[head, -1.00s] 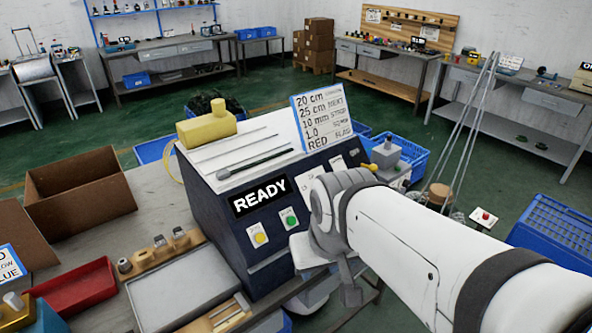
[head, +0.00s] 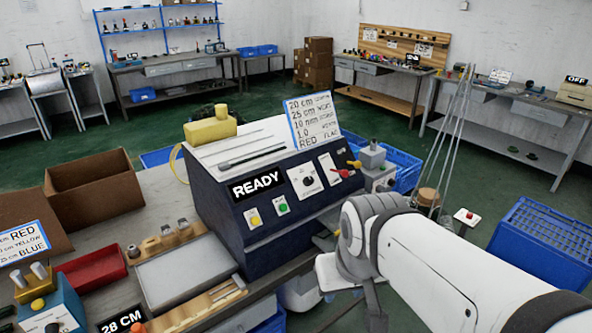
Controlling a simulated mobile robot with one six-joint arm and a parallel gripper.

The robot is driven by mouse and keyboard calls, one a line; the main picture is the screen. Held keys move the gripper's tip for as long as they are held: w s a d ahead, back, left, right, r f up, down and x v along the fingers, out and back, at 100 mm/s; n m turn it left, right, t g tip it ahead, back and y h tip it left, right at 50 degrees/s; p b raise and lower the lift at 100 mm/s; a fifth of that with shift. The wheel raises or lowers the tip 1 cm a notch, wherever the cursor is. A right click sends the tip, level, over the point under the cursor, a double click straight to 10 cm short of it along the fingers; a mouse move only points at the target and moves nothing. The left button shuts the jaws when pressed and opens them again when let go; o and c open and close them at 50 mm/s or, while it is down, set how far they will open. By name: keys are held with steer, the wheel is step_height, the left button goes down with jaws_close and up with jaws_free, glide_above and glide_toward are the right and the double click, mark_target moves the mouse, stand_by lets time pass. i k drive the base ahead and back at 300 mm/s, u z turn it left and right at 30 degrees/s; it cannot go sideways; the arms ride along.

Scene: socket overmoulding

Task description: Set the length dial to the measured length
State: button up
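The dark blue machine (head: 262,215) stands on the bench with a lit READY display (head: 256,185). A round dial with a dark knob (head: 308,182) sits on a white plate on its front. I cannot read its marks or tell if it is the length dial. A red-handled control (head: 335,171) is to its right. A black display (head: 121,321) reading 28 CM shows at the lower left edge. My white arm reaches in from the lower right, its wrist below and right of the dial. My gripper's fingers do not show; the wrist hides that area.
A notice board (head: 314,121) on the machine lists 20 cm, 25 cm, 10 mm and RED. Yellow and green buttons (head: 283,204) sit below READY. A grey tray (head: 184,275), red bin (head: 92,273) and cardboard box (head: 97,190) are on the bench. Blue crates flank the machine.

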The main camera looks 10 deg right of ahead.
mark_target(308, 180)
steer(key=z, duration=0.05)
steer(key=i, duration=1)
steer(key=u, duration=0.2)
steer(key=k, duration=0.5)
steer(key=z, duration=0.25)
steer(key=i, duration=0.45)
